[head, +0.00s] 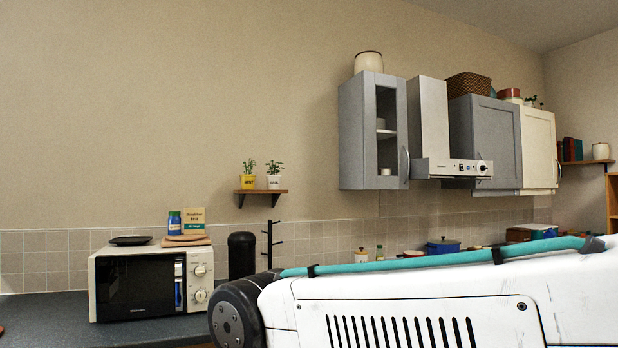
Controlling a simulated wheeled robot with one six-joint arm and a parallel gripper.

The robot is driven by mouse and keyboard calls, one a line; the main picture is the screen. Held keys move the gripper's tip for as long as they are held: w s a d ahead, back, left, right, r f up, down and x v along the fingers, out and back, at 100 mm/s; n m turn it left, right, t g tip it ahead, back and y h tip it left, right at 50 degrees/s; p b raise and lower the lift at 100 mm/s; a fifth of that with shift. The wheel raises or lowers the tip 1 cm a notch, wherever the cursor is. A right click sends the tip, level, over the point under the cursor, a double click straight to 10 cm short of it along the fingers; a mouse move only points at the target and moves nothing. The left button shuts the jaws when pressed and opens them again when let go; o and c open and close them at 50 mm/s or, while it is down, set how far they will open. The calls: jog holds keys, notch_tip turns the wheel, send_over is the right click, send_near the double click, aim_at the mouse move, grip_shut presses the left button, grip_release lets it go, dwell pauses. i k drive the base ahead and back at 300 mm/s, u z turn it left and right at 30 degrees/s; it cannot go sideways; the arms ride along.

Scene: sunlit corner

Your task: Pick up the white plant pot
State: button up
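A small white plant pot (273,182) with a green plant stands on the right part of a small wooden wall shelf (260,191) in the head view. A yellow pot (248,182) with a similar plant stands just to its left on the same shelf. Part of my white arm, with a teal hose along it, fills the lower right, below and in front of the shelf. My gripper is not in view.
A white microwave (151,281) stands on the dark counter (42,318), with a dark plate, blue jar and sign on top. A black canister (241,255) and black mug stand (270,243) are below the shelf. Grey cabinets (372,130) hang to the right; the wall above the shelf is clear.

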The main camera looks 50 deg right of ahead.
aim_at(273, 180)
jog(key=z, duration=1.15)
